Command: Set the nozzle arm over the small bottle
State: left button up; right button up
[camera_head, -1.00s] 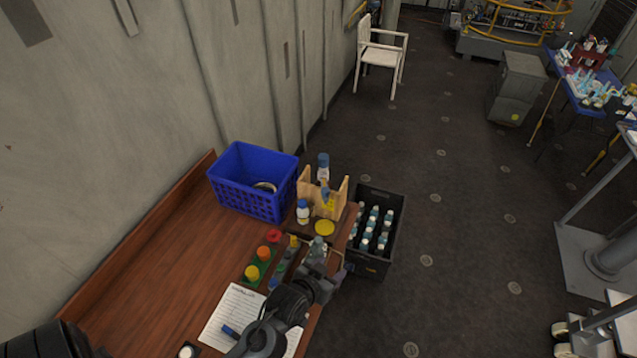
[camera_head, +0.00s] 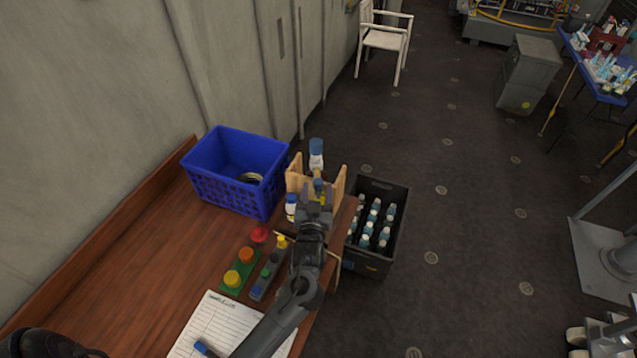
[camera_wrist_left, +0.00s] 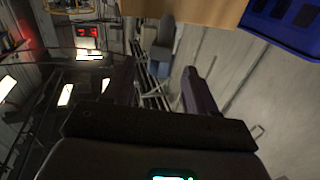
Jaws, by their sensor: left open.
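A wooden stand (camera_head: 339,184) is at the far right end of the brown table. A small blue part (camera_head: 318,185), which may be the nozzle arm, shows at the stand in front of a larger blue-capped white bottle (camera_head: 316,158). The small bottle (camera_head: 291,207), white with a blue cap, stands just left of my left gripper (camera_head: 316,205). This gripper is open at the front of the stand and hides part of it. In the left wrist view its fingers (camera_wrist_left: 160,85) are apart, with a grey-blue piece (camera_wrist_left: 162,48) beyond the gap. I cannot tell whether they touch anything.
A blue crate (camera_head: 232,190) stands left of the stand. A black crate of several bottles (camera_head: 400,215) is to the right. Coloured buttons (camera_head: 246,254) and a written sheet (camera_head: 218,325) lie on the table nearer me. The left part of the table is clear.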

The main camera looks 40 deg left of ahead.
aim_at(319, 180)
pick_arm(q)
jog(key=b+x, duration=0.1)
jog(key=x, duration=0.1)
jog(key=b+x, duration=0.1)
jog(key=shift+w+a+f, duration=0.2)
jog(key=shift+w, duration=0.15)
jog(key=shift+w+a+r, duration=0.15)
jog(key=shift+w+a, duration=0.25)
jog(key=shift+w, duration=0.2)
grip_shut()
